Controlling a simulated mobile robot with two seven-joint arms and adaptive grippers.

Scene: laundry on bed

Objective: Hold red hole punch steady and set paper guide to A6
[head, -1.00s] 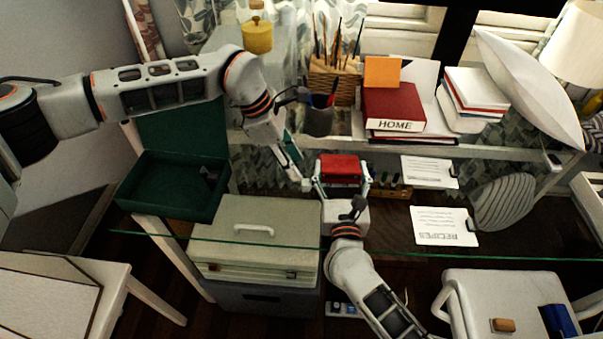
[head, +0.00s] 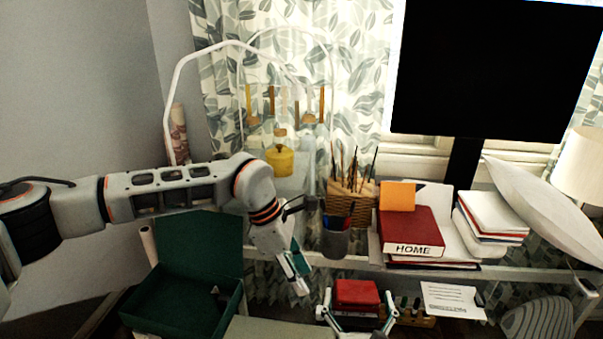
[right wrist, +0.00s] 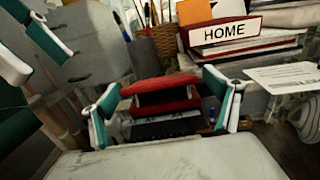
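The red hole punch (head: 357,292) is at the bottom of the head view, just in front of the shelf edge. My right gripper (head: 357,302) has one finger on each side of the punch.
A pen cup (head: 335,240), a brush basket (head: 350,208) and the red HOME book (head: 408,228) stand behind the punch. A stamp rack (head: 415,318) and a card on a clip (head: 450,298) lie to its right. A green open box (head: 190,305) is at left.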

